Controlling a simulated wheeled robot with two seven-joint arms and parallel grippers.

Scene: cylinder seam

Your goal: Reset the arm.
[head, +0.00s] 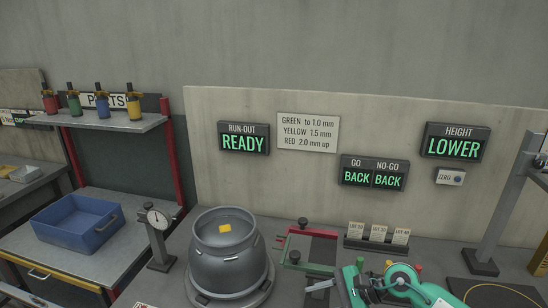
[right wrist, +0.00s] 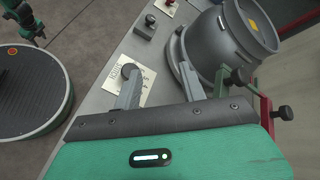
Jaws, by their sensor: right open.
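My right gripper (right wrist: 158,78) is open, with its two grey fingers apart and nothing between them. In the head view my right gripper (head: 320,287) is low at the bottom, to the right of a dark grey cylinder housing (head: 232,262), with my green arm partly cut off by the lower edge. The housing stands upright and has a yellow patch inside its rim. In the right wrist view the housing (right wrist: 228,55) is beyond the fingers, to the upper right. My left gripper cannot be made out.
A dial gauge (head: 158,240) stands left of the housing. A red and green fixture (head: 308,245) is close to my right gripper. A blue bin (head: 78,222) is on the left bench. Lot cards (head: 377,235) stand at the back. A post (head: 500,210) rises at right.

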